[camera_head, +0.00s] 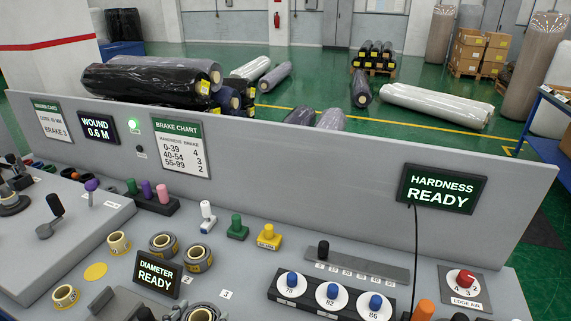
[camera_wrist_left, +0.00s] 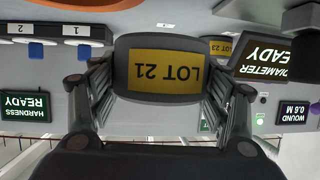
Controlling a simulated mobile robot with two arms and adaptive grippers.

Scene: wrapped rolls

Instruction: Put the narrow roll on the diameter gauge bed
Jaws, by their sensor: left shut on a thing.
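My left gripper (camera_wrist_left: 160,95) is shut on a dark roll (camera_wrist_left: 160,75) with a yellow LOT 21 label, held across between its fingers. In the head view this appears to be the grey ring-ended roll (camera_head: 201,313) at the bottom edge, mostly cut off. The DIAMETER READY display (camera_head: 158,274) stands just left of it and also shows in the left wrist view (camera_wrist_left: 264,57). A grey and dark block lies by the display at the bottom edge; I cannot tell if it is the gauge bed. My right gripper is not in view.
Coloured pegs (camera_head: 237,228) stand behind. Numbered white discs with blue knobs (camera_head: 332,295) are to the right. A raised back panel (camera_head: 330,175) closes the far side.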

